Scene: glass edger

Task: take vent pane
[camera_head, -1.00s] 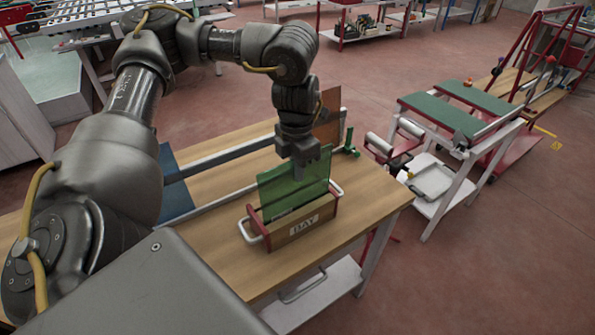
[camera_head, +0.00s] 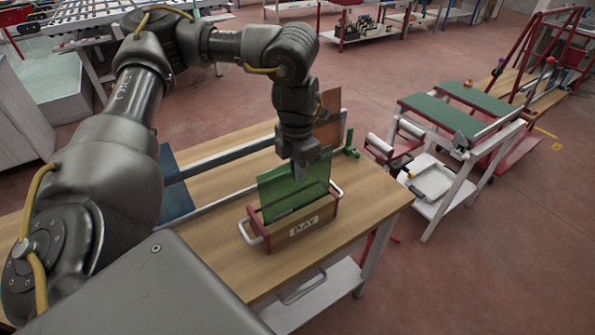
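A green glass pane (camera_head: 285,194) stands upright in a wooden box with red ends and white handles (camera_head: 303,229), labelled on its front, on the wooden table. My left gripper (camera_head: 299,173) points down at the pane's top edge, towards its right part. The fingertips overlap the pane in the picture. I cannot tell whether they are closed on it. My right gripper is not in view.
The wooden table (camera_head: 365,205) has bare room to the right of the box. A metal rail (camera_head: 228,153) runs behind the box, with a green clamp (camera_head: 351,141) at its right end. A green-topped cart (camera_head: 445,116) stands to the right.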

